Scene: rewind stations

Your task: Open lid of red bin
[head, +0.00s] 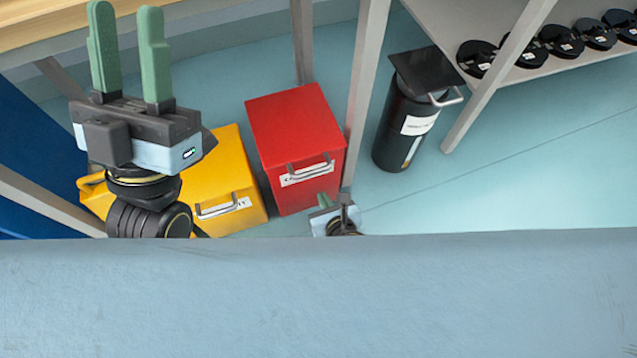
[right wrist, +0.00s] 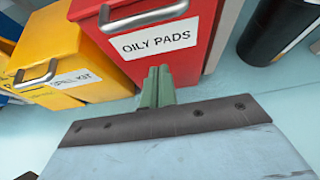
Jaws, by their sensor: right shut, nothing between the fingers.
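The red bin (head: 290,118) stands on the floor in the middle of the head view, its lid down. A grey bar handle (head: 310,168) and a white label are on its front. In the right wrist view the red bin (right wrist: 202,25) shows its handle (right wrist: 145,17) and a label reading "OILY PADS". My right gripper (head: 323,201) is low at the bin's front right corner, partly hidden by my body. In the right wrist view its fingers (right wrist: 158,75) are together, empty, below the label. My left gripper (head: 127,25) is open and empty, raised at the left.
A yellow bin (head: 225,170) stands left of the red one. A black canister (head: 390,135) with a flat lid is to the right, beyond a grey post (head: 362,85). A shelf (head: 450,30) with several black discs is at upper right. Open floor lies at right.

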